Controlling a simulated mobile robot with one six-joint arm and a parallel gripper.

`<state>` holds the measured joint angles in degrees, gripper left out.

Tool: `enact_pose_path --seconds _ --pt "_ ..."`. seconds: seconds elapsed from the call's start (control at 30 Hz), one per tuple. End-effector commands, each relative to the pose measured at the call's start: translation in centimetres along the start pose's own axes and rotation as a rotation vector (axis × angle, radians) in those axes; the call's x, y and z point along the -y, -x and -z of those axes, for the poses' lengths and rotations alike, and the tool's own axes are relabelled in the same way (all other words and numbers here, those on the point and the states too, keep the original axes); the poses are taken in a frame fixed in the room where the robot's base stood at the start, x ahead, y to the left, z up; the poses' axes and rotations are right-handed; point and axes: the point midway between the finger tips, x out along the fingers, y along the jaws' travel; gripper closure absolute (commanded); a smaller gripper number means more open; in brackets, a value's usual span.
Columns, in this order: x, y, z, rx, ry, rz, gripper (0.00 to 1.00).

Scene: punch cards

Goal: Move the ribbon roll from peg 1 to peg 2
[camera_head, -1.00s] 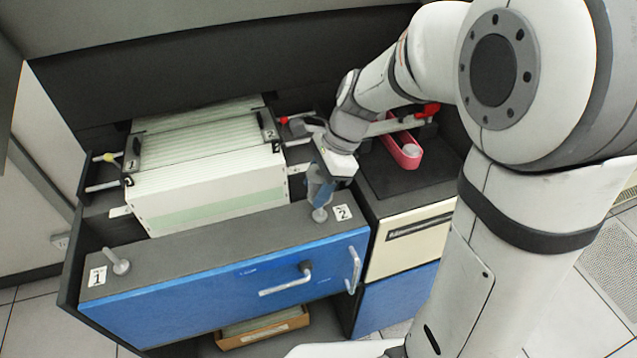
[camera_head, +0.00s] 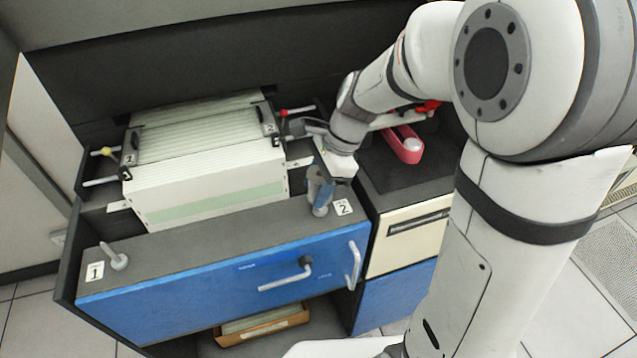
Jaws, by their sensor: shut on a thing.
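Peg 1 (camera_head: 117,260) is a bare light-grey peg beside the label "1" at the left end of the drawer's grey top ledge. Peg 2 (camera_head: 320,211) stands beside the label "2" at the right end, with only its lower part showing. My gripper (camera_head: 320,186) points down over peg 2 and is shut on the ribbon roll (camera_head: 317,192), a small blue-grey piece mostly hidden by the fingers. The roll is right above or around the top of peg 2; I cannot tell which.
A cream cabinet (camera_head: 415,232) with a dark top stands to the right, carrying a pink-red holder (camera_head: 405,150). A box of cards (camera_head: 262,327) lies below the drawer.

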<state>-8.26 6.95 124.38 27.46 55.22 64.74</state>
Motion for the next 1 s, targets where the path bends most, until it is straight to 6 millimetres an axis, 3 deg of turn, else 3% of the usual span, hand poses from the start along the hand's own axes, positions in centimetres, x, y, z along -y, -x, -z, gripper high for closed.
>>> enact_pose_path --seconds 1.0 --pt "-0.01 -1.13 0.5 0.0 -0.001 0.0 0.8"
